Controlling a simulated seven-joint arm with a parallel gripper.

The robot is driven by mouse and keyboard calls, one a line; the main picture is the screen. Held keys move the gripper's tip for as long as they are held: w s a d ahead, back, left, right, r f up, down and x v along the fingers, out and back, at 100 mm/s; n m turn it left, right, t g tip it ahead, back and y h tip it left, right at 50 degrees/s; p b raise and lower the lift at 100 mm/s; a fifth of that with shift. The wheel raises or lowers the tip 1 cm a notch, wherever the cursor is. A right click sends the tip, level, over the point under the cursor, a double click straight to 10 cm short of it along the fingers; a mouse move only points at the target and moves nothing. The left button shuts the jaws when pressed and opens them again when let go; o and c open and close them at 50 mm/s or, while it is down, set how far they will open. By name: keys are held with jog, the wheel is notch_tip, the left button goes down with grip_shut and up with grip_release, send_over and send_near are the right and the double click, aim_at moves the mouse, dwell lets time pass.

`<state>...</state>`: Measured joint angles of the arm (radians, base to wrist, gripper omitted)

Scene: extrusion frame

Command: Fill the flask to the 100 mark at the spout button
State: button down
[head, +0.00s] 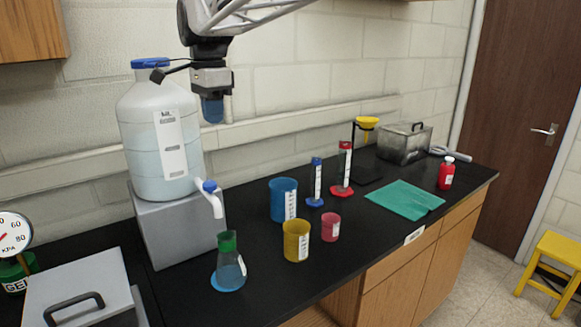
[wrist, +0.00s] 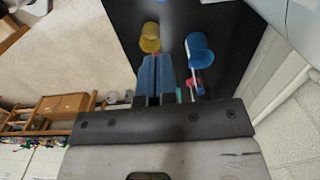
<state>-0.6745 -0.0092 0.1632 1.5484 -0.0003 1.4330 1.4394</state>
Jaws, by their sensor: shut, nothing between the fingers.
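The flask (head: 231,270) is a clear cone with a green neck band and a blue base ring, upright on the black bench below the spout. It looks bluish; I cannot read its marks or level. The white spout (head: 215,204) comes from a large translucent carboy (head: 158,140) on a grey stand. The blue button (head: 209,186) sits on top of the spout. My gripper (head: 212,112) is shut and empty, pointing down, above and apart from the button. Its blue fingers (wrist: 155,75) lie together in the wrist view. The flask is not clearly visible there.
A blue beaker (head: 284,199), yellow beaker (head: 296,240) and pink beaker (head: 331,227) stand right of the flask. Blue (head: 316,182) and red (head: 344,168) cylinders stand behind. A grey box (head: 85,290) and gauge (head: 14,235) are at left. A teal cloth (head: 404,198) lies farther right.

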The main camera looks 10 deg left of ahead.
aim_at(210, 185)
jog(key=shift+a+r, duration=0.1)
jog(key=shift+a, duration=0.8)
notch_tip(210, 185, down, 14)
dwell(0.6)
jog(key=shift+f, duration=1.1)
dwell(4.8)
